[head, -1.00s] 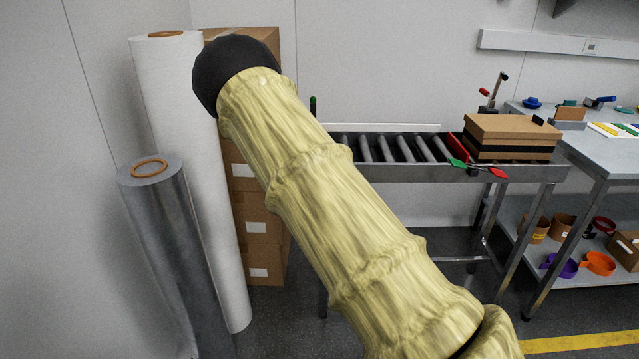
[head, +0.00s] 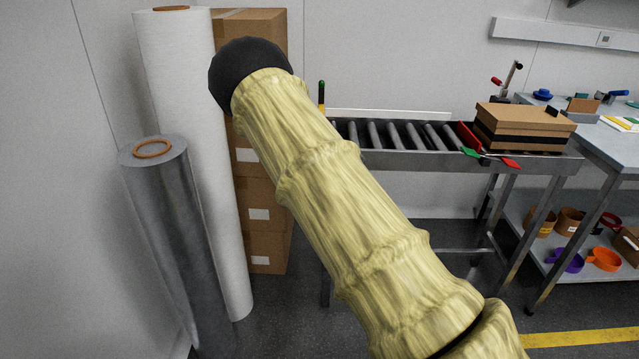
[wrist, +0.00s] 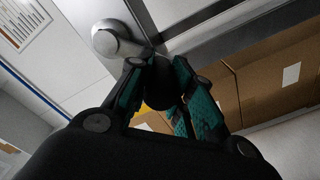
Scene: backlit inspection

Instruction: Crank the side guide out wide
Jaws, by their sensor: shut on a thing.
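The roller conveyor (head: 400,160) stands behind my arm in the head view, with a long pale rail (head: 390,114) along its back edge that looks like the side guide. A thin upright dark handle with a green top (head: 321,92) stands at its left end; its foot is hidden by my arm. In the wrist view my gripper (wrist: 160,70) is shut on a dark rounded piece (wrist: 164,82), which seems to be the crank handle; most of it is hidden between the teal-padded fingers. A round metal knob (wrist: 110,42) on a grey plate is just beyond the fingers. The head view hides my gripper.
A brown box (head: 525,122) sits at the conveyor's right end, near red and green paddles (head: 490,157). White (head: 180,100) and grey (head: 165,210) rolls and stacked cartons (head: 262,190) stand left. A bench (head: 600,150) is at the right.

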